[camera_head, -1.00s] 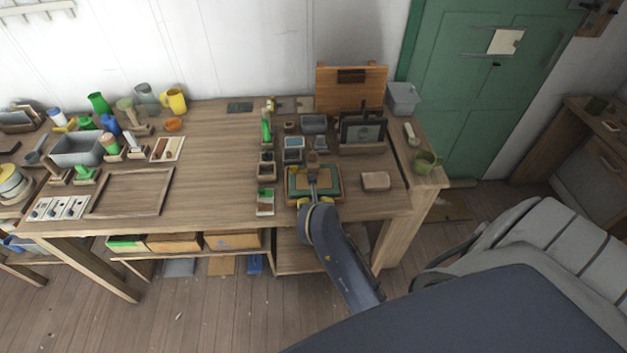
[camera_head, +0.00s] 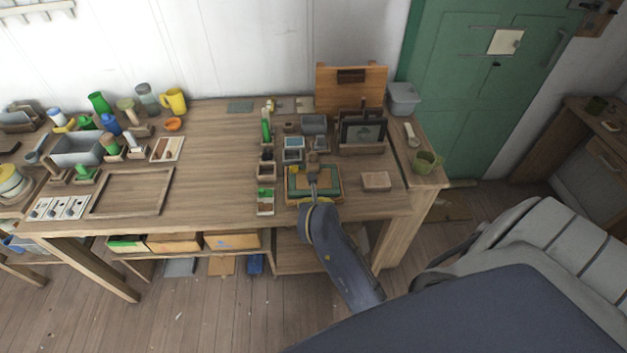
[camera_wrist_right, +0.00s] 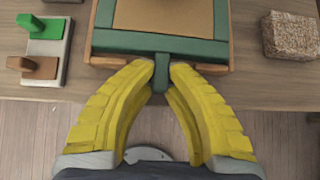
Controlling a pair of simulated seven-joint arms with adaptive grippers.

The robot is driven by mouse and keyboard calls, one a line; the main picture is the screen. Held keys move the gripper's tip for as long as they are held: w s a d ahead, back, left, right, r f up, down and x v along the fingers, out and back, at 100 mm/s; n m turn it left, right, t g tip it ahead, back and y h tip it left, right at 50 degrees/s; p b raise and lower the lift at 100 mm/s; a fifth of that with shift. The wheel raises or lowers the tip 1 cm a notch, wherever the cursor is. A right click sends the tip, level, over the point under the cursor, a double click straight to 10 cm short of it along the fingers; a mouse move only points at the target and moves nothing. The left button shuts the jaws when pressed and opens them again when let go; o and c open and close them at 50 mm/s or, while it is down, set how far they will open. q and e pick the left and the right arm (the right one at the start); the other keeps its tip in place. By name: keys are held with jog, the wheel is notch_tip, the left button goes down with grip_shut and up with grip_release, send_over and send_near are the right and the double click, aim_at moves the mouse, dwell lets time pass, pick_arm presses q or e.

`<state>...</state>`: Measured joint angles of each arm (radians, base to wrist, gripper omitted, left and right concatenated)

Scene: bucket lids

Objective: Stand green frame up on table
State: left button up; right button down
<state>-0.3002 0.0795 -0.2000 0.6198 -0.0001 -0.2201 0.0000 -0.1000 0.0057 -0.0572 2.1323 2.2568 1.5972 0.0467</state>
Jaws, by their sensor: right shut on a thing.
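The green frame (camera_head: 300,184) lies flat in a shallow wooden tray (camera_head: 290,200) near the front edge of the table, with a brown panel inside its border. In the right wrist view the frame's green front bar (camera_wrist_right: 120,41) and a short green tab (camera_wrist_right: 162,75) show clearly. My right gripper (camera_wrist_right: 162,74) has its yellow fingers closed on that tab at the frame's near side. It also shows in the head view (camera_head: 313,200), reaching in from the front. My left gripper is not in view.
A brown block (camera_head: 376,181) lies right of the tray, and small holders (camera_head: 265,198) line its left. Behind stand a dark picture frame in a rack (camera_head: 362,135) and small boxes (camera_head: 293,156).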

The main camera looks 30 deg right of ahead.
jog(key=shift+r, duration=0.15)
jog(key=shift+r, duration=2.85)
